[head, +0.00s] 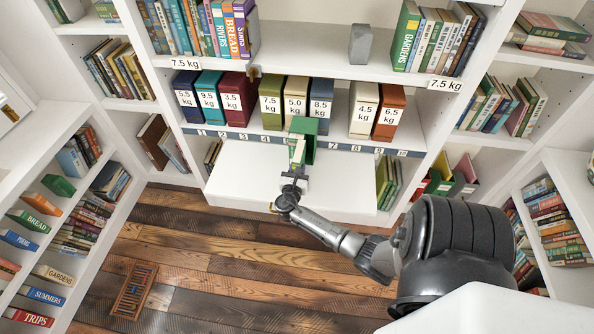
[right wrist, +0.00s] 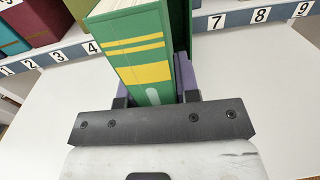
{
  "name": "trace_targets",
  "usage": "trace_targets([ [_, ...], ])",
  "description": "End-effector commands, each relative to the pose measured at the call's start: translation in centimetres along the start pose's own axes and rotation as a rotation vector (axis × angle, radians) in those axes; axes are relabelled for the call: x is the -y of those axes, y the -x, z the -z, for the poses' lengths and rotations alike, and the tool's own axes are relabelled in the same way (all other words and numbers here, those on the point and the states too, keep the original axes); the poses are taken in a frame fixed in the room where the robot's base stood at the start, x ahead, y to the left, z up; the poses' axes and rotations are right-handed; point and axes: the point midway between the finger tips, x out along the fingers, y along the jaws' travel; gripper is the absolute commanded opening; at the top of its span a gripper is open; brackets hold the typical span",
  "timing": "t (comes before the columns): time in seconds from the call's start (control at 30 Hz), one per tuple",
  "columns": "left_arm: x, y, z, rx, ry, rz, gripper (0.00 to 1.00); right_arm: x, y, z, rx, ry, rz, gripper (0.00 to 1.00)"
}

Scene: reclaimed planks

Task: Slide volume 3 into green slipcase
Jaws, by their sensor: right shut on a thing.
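The green book (right wrist: 145,55), with yellow bands on its spine, is between the fingers of my right gripper (right wrist: 153,90) in the right wrist view. No number is legible on it. Its spine faces the gripper and its pale page edges show on top. In the head view my right gripper (head: 295,174) holds it at the white shelf's front. The green slipcase (head: 309,128) stands upright just behind and slightly right of the book, near labels 5 and 6. Its dark green side also shows right of the book in the wrist view (right wrist: 181,25). How far they overlap is unclear.
Weighted boxes stand behind on the shelf, including the olive 7.5 kg box (head: 270,105) and the blue 8.5 kg box (head: 320,103). A numbered strip (head: 345,148) runs along the shelf. The white board (head: 240,180) in front is clear. Green books (head: 386,180) stand at its right.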

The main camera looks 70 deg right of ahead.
Motion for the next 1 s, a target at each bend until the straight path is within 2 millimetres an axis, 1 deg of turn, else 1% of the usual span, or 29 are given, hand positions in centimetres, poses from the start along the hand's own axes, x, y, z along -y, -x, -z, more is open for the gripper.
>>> trace_targets([
  [0.17, 0.11, 0.00, -0.02, 0.000, -0.003, 0.003, 0.43, 0.04, -0.32, -0.13, 0.002, -0.001, 0.000, 0.00],
  [0.57, -0.13, 0.55, 0.21, -0.001, 0.005, -0.004, 0.43, -0.12, 0.40, -0.16, 0.002, -0.001, 0.001, 0.00],
  [1.0, -0.26, 0.53, 0.23, -0.001, 0.009, -0.007, 0.43, -0.11, 0.41, -0.10, 0.002, -0.001, 0.001, 0.00],
])
